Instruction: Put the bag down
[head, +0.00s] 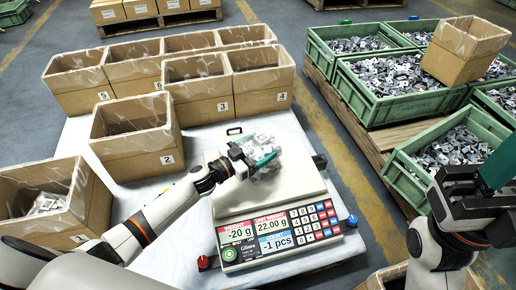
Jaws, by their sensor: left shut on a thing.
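A clear bag of grey metal parts (266,150) is in my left gripper (262,160), whose teal fingers are shut on it. The bag is over the plate of the counting scale (300,182); I cannot tell whether it touches the plate. The scale's display (268,232) reads -20 g, 22.00 g and -1 pcs. My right gripper (490,175) is at the right edge, near a green crate. One teal finger shows, and its opening cannot be made out.
Open cardboard boxes with number labels stand left of and behind the scale, among them box 2 (166,160). Box 1 (80,239) has a bag inside. Green crates of metal parts (400,108) stand on a pallet at right, with a cardboard box (455,68) on top.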

